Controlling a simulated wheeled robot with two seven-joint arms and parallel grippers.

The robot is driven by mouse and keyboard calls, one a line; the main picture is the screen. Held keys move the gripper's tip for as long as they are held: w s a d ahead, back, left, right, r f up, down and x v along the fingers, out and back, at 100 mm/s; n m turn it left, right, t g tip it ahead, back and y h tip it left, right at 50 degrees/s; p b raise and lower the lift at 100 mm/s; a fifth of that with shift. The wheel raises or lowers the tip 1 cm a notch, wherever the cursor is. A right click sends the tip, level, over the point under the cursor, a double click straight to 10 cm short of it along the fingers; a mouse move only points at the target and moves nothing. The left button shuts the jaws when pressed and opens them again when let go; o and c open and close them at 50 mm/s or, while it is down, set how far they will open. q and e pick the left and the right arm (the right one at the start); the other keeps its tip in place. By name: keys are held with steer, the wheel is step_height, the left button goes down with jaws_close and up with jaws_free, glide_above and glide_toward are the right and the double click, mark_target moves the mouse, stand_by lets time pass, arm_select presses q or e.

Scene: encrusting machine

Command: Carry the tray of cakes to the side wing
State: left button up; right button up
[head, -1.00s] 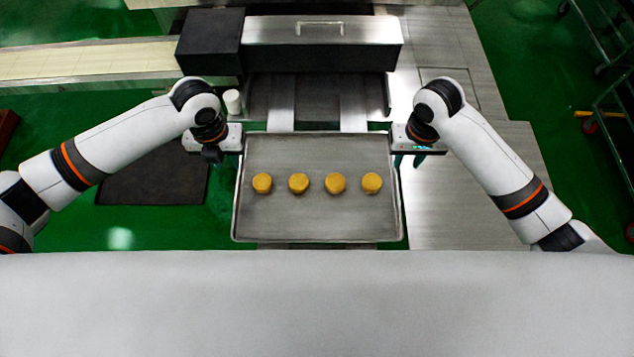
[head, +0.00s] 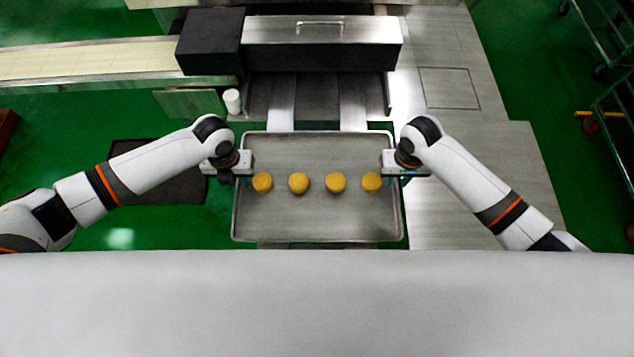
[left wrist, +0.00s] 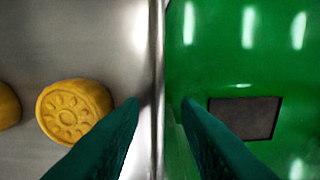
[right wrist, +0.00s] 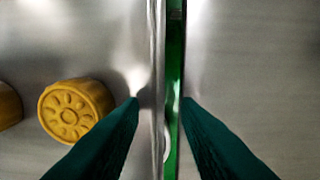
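The metal tray (head: 317,222) lies level in front of me with a row of several round yellow cakes (head: 298,183) across its middle. My left gripper (head: 228,178) is at the tray's left edge and my right gripper (head: 408,176) at its right edge. In the left wrist view the open fingers (left wrist: 160,105) stand either side of the tray rim (left wrist: 155,60), with a cake (left wrist: 74,111) on the tray side. In the right wrist view the open fingers (right wrist: 160,105) likewise straddle the rim (right wrist: 156,60), with a cake (right wrist: 75,110) beside them. Whether the fingers touch the rim is unclear.
The machine (head: 320,35) stands behind the tray, with a conveyor belt (head: 90,60) at its left. A flat metal surface (head: 455,215) lies right of the tray, across a narrow gap. A white cup (head: 232,101) stands at the back left. A wheeled rack (head: 600,110) is at the far right.

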arm_select(q)
jaws_close()
arm_select(e)
jaws_close()
arm_select(q)
steer(key=shift+r, duration=0.1)
arm_select(e)
steer(key=shift+r, duration=0.1)
